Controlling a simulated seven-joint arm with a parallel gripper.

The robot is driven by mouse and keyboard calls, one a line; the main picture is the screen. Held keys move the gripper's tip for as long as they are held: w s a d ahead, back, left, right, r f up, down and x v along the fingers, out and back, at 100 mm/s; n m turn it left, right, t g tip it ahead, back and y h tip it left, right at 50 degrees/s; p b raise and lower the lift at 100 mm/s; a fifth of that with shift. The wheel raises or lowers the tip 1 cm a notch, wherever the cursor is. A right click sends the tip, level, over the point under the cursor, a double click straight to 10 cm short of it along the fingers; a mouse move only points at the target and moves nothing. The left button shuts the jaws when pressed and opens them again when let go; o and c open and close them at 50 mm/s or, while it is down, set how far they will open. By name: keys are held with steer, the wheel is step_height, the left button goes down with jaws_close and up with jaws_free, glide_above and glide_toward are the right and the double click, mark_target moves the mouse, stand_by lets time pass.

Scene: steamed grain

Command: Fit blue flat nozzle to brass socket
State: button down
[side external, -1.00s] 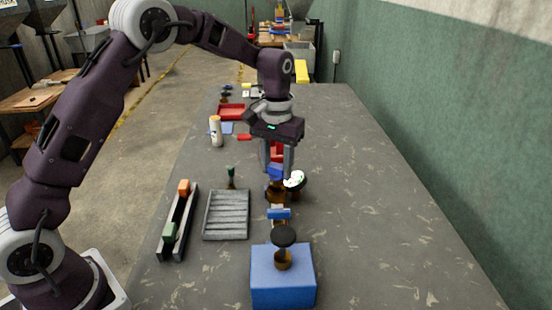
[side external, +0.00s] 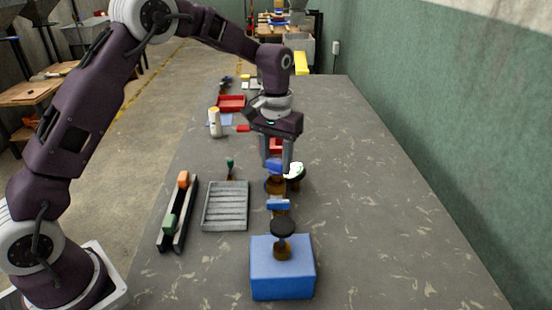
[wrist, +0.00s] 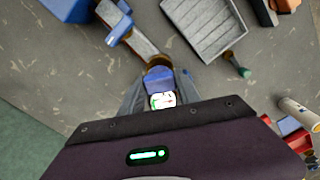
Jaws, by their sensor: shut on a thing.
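The blue flat nozzle (side external: 274,165) is between the fingers of my gripper (side external: 277,168), which is shut on it. It also shows in the wrist view (wrist: 158,80), between my fingertips. The brass socket (side external: 275,188) is directly below the nozzle in the side view. In the wrist view its brass rim (wrist: 157,62) shows just beyond the nozzle. The nozzle looks very close to the socket; I cannot tell whether it touches or is seated. My fingers hide part of the nozzle.
A white-faced round part (side external: 296,170) stands close beside my right finger. A blue piece (side external: 278,204) and a blue block (side external: 283,278) with a dark-knobbed brass part (side external: 283,230) are nearer the camera. A ribbed grey tray (side external: 226,206) lies left. The table's right side is clear.

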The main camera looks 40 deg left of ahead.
mark_target(276, 161)
steer(key=shift+f, duration=1.4)
stand_by(0.7)
steer(key=c, duration=0.8)
jaws_free()
steer(key=shift+o, duration=0.2)
steer(key=shift+r, duration=0.1)
step_height(276, 161, up, 7)
steer(key=shift+f, duration=0.1)
